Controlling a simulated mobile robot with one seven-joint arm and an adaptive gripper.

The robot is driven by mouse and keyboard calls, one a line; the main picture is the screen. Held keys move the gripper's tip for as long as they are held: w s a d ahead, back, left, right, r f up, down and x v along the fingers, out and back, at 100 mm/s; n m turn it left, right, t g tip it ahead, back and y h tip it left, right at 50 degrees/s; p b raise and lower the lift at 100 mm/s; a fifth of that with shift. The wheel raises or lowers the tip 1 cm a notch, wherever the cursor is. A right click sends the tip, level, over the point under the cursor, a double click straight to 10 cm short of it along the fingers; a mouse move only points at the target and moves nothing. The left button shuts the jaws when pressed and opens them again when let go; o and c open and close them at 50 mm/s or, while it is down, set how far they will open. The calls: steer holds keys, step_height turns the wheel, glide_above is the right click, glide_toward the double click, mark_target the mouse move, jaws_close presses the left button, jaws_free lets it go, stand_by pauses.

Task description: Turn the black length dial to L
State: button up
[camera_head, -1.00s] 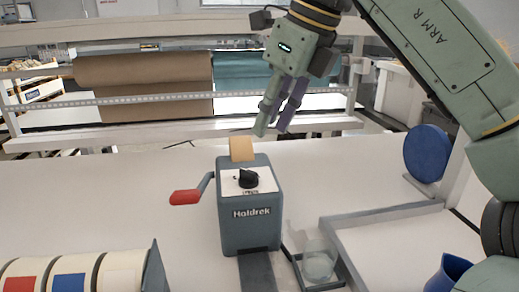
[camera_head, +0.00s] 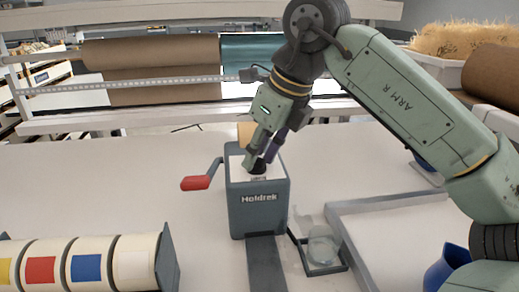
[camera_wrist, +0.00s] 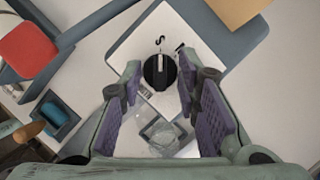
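The black length dial (camera_wrist: 159,72) sits on the white top plate of the grey Holdrek machine (camera_head: 259,212). In the wrist view a light line on the dial points toward the letter S; I cannot make out an L. My gripper (camera_head: 257,164) is over the dial, pointing down. In the wrist view my gripper (camera_wrist: 160,78) is open, with a purple-padded finger on each side of the dial and gaps between. Whether the tips reach down to the dial's height is unclear. In the head view the fingers partly cover the dial.
A red crank handle (camera_head: 195,183) sticks out left of the machine. A small tray with a clear glass (camera_head: 322,251) stands at its right. Several coloured rolls (camera_head: 87,264) lie at the front left. A grey frame (camera_head: 345,236) borders the right. The table left of the crank is clear.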

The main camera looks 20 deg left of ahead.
jaws_close()
steer(key=shift+f+m+b, duration=0.1)
steer(key=shift+m+b, duration=0.25)
steer(key=shift+m, duration=0.05)
stand_by(0.4)
steer(key=shift+s+m+t+b, duration=0.1)
steer(key=shift+m+t+b, duration=0.4)
steer(key=shift+m+b, duration=0.4)
steer(key=m+t+h+b, duration=0.1)
steer(key=m, duration=0.2)
steer(key=shift+s+a+m, duration=0.1)
steer(key=shift+m, duration=0.3)
steer(key=m+h, duration=0.1)
steer(key=m, duration=0.1)
steer(key=m+h, duration=0.1)
steer(key=m, duration=0.2)
steer(key=shift+s+a+r+t+p, duration=0.1)
steer(key=shift+a+r+t+p, duration=0.1)
steer(key=shift+t+p, duration=0.2)
steer(key=m+h, duration=0.1)
steer(key=m, duration=0.2)
steer(key=m+h+p, duration=0.1)
steer(key=m, duration=0.2)
steer(key=shift+a+f+m+h, duration=0.1)
steer(key=shift+a+m+h, duration=0.05)
steer(key=shift+m+h, duration=0.15)
